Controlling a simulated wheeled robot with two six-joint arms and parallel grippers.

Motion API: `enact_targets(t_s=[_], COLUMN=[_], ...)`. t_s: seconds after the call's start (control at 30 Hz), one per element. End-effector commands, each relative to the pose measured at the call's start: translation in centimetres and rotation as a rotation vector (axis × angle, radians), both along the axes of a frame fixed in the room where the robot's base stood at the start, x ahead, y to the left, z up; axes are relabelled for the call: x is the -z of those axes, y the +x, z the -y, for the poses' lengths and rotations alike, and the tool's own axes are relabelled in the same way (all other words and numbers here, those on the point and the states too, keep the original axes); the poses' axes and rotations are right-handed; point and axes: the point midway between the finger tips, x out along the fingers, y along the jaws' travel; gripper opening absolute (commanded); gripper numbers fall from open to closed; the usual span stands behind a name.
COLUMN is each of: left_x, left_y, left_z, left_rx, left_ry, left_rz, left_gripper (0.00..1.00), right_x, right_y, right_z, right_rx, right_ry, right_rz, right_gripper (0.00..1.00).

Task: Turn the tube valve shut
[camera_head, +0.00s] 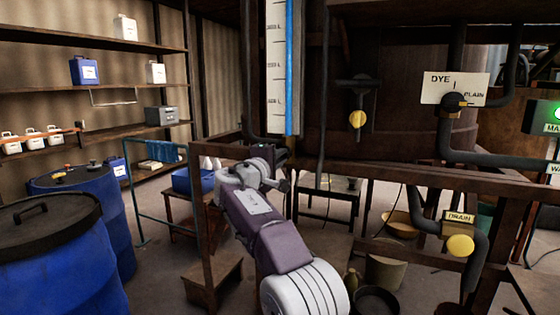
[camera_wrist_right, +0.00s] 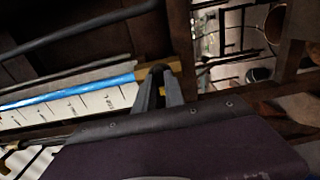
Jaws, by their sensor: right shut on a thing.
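The sight tube (camera_head: 289,70) is a tall tube filled with blue, beside a white scale board (camera_head: 275,70), at top centre of the head view. It also runs across the left of the wrist view (camera_wrist_right: 70,90). My right gripper (camera_head: 276,155) is at the foot of the tube. In the wrist view its dark fingers (camera_wrist_right: 160,75) are closed together at a small brass-coloured piece (camera_wrist_right: 176,66) by the tube's end, which looks like the tube valve's handle. In the head view my wrist hides most of the valve, so its angle is unclear. My left gripper is out of view.
A yellow-knobbed valve (camera_head: 357,119) is right of the tube. The DYE/PLAIN sign (camera_head: 454,89) and yellow DRAIN knob (camera_head: 460,245) are farther right. A wooden rail (camera_head: 400,170) crosses below the tube. Blue drums (camera_head: 50,250) stand at left.

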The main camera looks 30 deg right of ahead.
Motion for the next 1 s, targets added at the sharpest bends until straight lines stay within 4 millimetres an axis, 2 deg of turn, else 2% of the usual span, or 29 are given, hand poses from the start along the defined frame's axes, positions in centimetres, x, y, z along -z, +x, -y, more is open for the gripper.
enact_targets(t_s=[0.5,0.53,0.6,0.87,1.0], left_x=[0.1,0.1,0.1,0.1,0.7], left_y=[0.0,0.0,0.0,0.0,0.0], left_z=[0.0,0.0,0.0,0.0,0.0], left_rx=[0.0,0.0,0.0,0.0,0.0], left_ry=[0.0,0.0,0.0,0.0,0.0], left_rz=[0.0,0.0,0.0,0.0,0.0], left_gripper=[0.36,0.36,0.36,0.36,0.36], right_x=[0.1,0.1,0.1,0.0,0.2], right_y=[0.0,0.0,0.0,0.0,-0.8], right_z=[0.0,0.0,0.0,0.0,-1.1], right_rx=[0.0,0.0,0.0,0.0,-0.002], right_ry=[0.013,0.014,0.013,0.012,0.011], right_rz=[0.012,0.013,0.012,0.012,0.013], right_gripper=[0.0,0.19,0.35,0.35,0.35])
